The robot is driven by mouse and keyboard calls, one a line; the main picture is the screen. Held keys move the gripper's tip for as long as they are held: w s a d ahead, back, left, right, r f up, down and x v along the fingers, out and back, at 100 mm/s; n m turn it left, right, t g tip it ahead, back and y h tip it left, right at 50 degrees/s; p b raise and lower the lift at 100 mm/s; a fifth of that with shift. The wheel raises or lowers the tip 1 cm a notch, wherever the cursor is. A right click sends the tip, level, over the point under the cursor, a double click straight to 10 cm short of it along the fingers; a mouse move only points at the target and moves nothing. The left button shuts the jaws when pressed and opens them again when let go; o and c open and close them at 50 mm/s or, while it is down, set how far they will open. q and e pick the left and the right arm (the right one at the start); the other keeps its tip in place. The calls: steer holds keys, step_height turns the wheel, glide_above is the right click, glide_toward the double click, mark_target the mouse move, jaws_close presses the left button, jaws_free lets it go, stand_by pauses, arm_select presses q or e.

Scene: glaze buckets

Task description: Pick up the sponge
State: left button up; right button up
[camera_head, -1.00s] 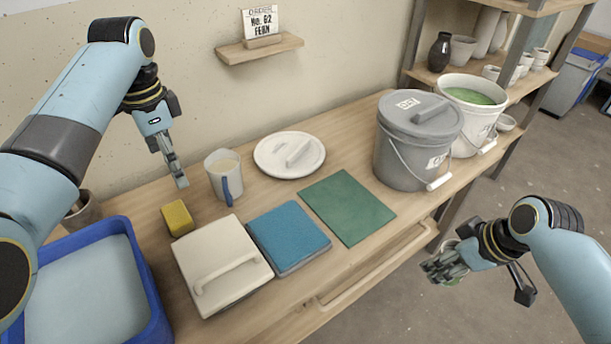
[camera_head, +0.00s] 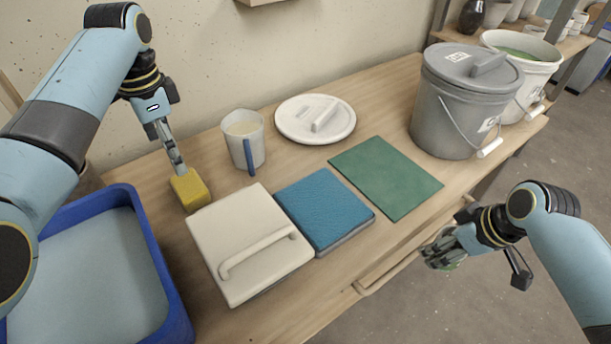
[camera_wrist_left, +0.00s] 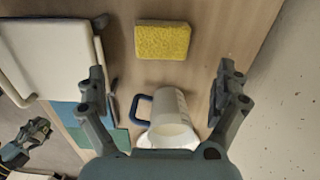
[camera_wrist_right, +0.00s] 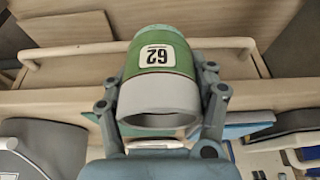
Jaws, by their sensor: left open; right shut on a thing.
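The yellow sponge (camera_head: 190,190) lies on the table between the blue tub and the mug. My left gripper (camera_head: 176,165) is open, pointing down, and its fingertips overlap the sponge's far edge in the head view. In the left wrist view the sponge (camera_wrist_left: 162,41) lies beyond the open fingers (camera_wrist_left: 163,75), apart from them, with nothing between the jaws at their tips. My right gripper (camera_head: 440,254) is off the table's front edge. In the right wrist view it is shut on a grey and green cup (camera_wrist_right: 160,75) labelled 62.
The blue tub (camera_head: 168,270) stands left of the sponge, the white mug (camera_head: 243,140) right of it. The cream lidded box (camera_head: 245,235) and blue pad (camera_head: 322,205) are in front. A green mat (camera_head: 385,175), white lid (camera_head: 315,118) and grey bucket (camera_head: 450,110) stand further right.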

mark_target(183, 186)
arm_select(q)
step_height(183, 186, down, 7)
steer(key=shift+r+b, duration=0.2)
steer(key=shift+b, duration=0.55)
arm_select(e)
step_height(183, 186, down, 2)
steer(key=shift+f, duration=0.1)
arm_select(q)
steer(key=f, duration=0.1)
steer(key=f+b, duration=0.1)
steer(key=f, duration=0.3)
steer(key=shift+a+f+b, duration=0.2)
steer(key=shift+a+b, duration=0.05)
steer(key=shift+b, duration=0.15)
arm_select(e)
steer(key=shift+s+f, duration=0.2)
steer(key=shift+f, duration=0.8)
arm_select(q)
steer(key=c, duration=0.7)
step_height(183, 186, up, 10)
steer(key=p, duration=0.3)
steer(key=shift+r, duration=0.1)
steer(key=shift+c, duration=0.2)
arm_select(e)
steer(key=r, duration=0.3)
steer(key=shift+w+r, duration=0.2)
steer(key=shift+r, duration=0.1)
